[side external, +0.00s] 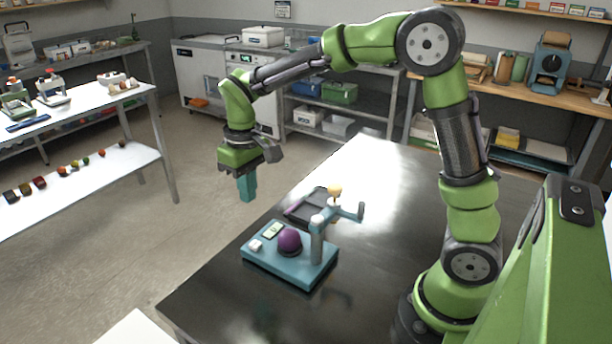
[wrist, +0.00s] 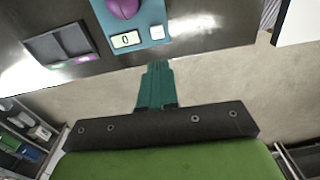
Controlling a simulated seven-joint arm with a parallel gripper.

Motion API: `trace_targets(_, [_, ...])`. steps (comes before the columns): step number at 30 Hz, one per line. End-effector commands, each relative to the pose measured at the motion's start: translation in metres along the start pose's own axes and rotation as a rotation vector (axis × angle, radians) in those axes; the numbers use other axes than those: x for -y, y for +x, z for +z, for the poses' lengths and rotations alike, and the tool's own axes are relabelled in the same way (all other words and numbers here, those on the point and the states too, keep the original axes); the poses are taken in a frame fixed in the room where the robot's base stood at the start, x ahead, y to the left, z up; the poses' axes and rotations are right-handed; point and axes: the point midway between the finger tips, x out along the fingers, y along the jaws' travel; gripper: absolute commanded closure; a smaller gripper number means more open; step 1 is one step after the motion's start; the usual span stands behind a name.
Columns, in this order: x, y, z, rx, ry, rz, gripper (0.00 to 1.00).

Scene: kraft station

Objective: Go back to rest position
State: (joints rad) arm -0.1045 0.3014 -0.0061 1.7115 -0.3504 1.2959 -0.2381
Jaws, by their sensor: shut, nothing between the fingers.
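My gripper (side external: 247,190) is shut and empty, its teal fingers pressed together and pointing down. It hangs in the air beyond the far left edge of the dark table (side external: 380,200), above floor level, clear of everything. In the wrist view my gripper (wrist: 157,68) shows its shut teal fingers over bare floor, just off the table edge.
A teal device (side external: 290,265) with a post, a small display and a purple ball (side external: 289,241) stands on the table. A dark tray (side external: 306,208) with a purple item lies behind it. The table's right part is clear. A white bench (side external: 80,110) stands at left.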

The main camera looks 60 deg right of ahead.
Motion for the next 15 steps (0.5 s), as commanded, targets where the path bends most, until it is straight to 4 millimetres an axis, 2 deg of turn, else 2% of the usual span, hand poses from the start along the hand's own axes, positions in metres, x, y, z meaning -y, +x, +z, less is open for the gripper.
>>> trace_targets(2, [0.001, 0.0, 0.014, -0.013, 0.028, -0.019, 1.0])
trace_targets(8, [-0.002, -0.029, 0.062, -0.143, 0.131, -0.098, 1.0])
trace_targets(15, [-0.008, -0.058, 0.127, -0.341, 0.253, -0.201, 1.0])
